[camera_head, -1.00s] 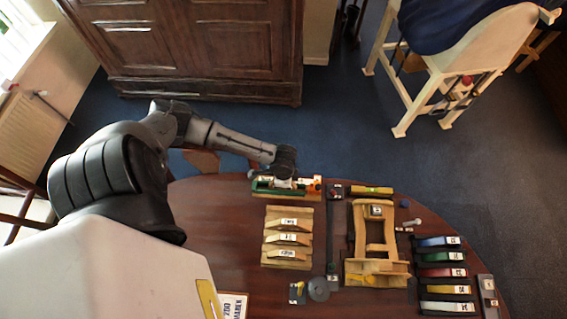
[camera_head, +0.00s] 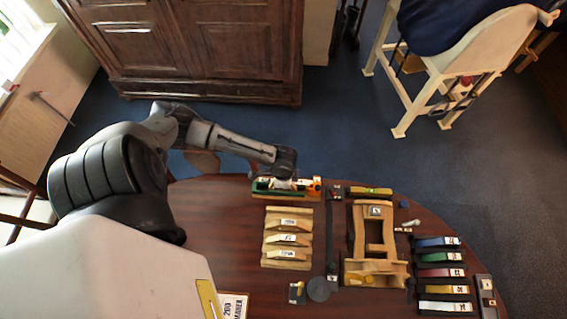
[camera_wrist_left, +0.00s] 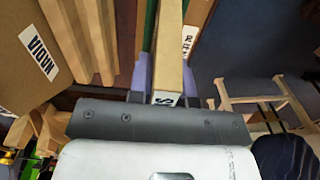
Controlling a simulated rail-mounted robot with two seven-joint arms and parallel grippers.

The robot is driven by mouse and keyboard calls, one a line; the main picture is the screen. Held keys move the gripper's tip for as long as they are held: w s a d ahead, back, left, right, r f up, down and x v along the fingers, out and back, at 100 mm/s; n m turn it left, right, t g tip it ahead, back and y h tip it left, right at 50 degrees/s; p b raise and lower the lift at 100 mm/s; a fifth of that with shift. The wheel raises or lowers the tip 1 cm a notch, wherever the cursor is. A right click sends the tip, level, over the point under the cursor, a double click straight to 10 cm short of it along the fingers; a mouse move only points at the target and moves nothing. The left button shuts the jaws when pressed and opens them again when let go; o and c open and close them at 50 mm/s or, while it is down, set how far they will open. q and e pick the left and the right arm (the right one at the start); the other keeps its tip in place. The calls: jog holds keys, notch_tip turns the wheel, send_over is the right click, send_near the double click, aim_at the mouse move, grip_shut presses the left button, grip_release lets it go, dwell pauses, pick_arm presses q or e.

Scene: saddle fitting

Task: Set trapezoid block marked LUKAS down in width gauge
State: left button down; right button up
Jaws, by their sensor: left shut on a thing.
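My left gripper (camera_head: 285,183) is at the back edge of the table, over a long fixture with green sides and an orange end (camera_head: 316,187), probably the width gauge. In the left wrist view my gripper's purple-grey fingers (camera_wrist_left: 165,78) are shut on a pale wooden block (camera_wrist_left: 168,60). Its label is only partly visible, so I cannot read LUKAS. Green edges (camera_wrist_left: 149,25) show beside the block. I cannot tell whether the block touches the fixture's bottom. My right gripper is not in view.
A wooden rack (camera_head: 266,250) with several labelled blocks stands in front of the fixture. A wooden saddle-like frame (camera_head: 358,232) is to its right. Several coloured, labelled pieces (camera_head: 440,256) lie at the right edge. Bare tabletop (camera_head: 225,215) lies left of the rack.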

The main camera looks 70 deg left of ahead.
pick_arm(q)
jog(key=c, duration=1)
grip_release()
jog(key=o, duration=0.4)
jog(key=shift+o, duration=0.2)
jog(key=shift+r, duration=0.15)
notch_tip(320, 180, up, 5)
jog(key=p, duration=0.6)
